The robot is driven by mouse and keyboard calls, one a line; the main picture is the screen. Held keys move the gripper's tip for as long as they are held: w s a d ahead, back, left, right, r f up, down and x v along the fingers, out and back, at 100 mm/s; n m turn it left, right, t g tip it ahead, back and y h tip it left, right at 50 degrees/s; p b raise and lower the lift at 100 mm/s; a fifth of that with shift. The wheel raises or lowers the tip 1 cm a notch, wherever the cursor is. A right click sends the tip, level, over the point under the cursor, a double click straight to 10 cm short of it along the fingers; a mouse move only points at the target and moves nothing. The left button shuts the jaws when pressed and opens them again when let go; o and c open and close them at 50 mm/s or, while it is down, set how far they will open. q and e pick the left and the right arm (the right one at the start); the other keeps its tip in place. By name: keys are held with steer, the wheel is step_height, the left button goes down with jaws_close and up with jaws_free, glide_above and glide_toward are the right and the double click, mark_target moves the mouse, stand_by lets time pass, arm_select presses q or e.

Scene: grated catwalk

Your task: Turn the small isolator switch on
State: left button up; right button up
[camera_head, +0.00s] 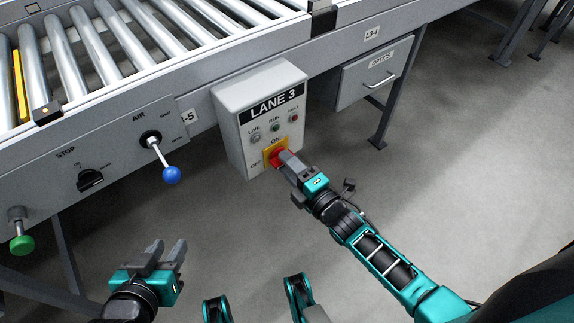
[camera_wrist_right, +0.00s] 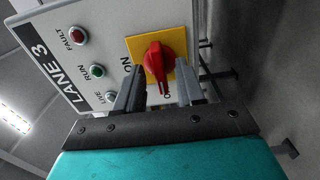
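The small isolator switch is a red rotary knob (camera_head: 277,156) on a yellow plate, low on the grey LANE 3 box (camera_head: 232,125). In the head view "ON" is printed above it and "OFF" to its left. In the right wrist view the knob (camera_wrist_right: 157,62) lies lengthwise toward the partly hidden lettering at the plate's lower edge, on the OFF side. My right gripper (camera_head: 287,162) is at the switch; its fingers (camera_wrist_right: 160,92) are apart, with the knob's near end between or just beyond them. Contact is unclear. My left gripper (camera_head: 166,256) is open and empty, low at the left.
A roller conveyor (camera_head: 130,40) runs behind the box. Its side panel carries a blue-tipped AIR lever (camera_head: 171,174), a black STOP switch (camera_head: 90,180) and a green knob (camera_head: 22,243). The floor in front is clear.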

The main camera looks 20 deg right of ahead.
steer(key=shift+w+a, duration=0.15)
steer(key=shift+w, duration=0.35)
jaws_close()
